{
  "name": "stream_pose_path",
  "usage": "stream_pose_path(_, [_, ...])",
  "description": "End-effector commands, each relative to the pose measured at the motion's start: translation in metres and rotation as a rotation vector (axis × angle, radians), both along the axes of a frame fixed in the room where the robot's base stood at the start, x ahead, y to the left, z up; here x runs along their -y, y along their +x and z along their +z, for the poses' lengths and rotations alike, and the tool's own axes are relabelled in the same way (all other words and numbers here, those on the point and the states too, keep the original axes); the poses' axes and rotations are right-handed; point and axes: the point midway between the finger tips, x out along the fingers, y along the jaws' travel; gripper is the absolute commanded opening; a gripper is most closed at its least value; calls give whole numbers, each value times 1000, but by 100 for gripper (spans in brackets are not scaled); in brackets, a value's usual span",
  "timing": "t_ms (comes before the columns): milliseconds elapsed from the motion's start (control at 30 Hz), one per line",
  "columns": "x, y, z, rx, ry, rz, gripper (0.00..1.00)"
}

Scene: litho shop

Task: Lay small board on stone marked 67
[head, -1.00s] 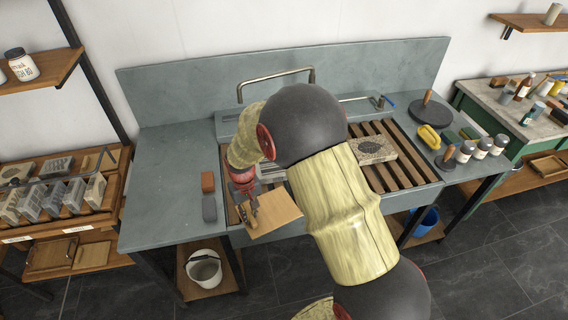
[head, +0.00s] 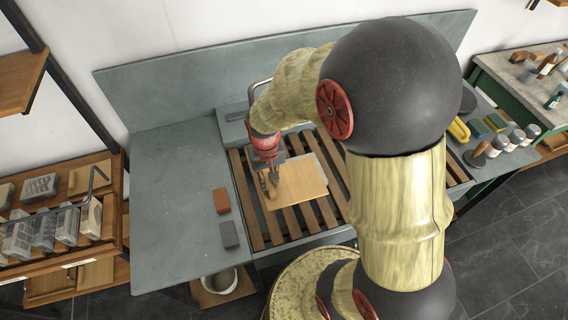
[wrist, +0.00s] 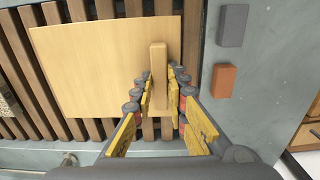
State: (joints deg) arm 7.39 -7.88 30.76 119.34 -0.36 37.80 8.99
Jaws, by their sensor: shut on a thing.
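The small board (head: 297,182) is a flat, pale wooden panel with a raised wooden grip bar (wrist: 158,76) near one edge. My gripper (head: 268,186) is shut on that bar, with its fingers on either side of it in the wrist view (wrist: 160,92). The board is over the left part of the slatted rack; I cannot tell its exact height. A speckled stone (wrist: 9,108) shows only in part at the left edge of the wrist view. My arm hides that area in the head view. No number 67 is readable.
Wooden slats (head: 247,205) span the sink. A red-brown block (head: 221,201) and a grey block (head: 229,235) lie on the counter (head: 170,215) left of the rack. Bottles and a yellow item (head: 459,130) stand at the right. A bucket (head: 220,281) is below.

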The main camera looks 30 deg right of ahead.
Motion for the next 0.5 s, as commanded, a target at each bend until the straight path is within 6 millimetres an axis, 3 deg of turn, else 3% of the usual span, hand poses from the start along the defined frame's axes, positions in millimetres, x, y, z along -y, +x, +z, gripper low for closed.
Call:
stream_pose_path(367, [61,57,-40,-3,1,-3,0])
stream_pose_path(500, [74,70,-67,-3,1,-1,0])
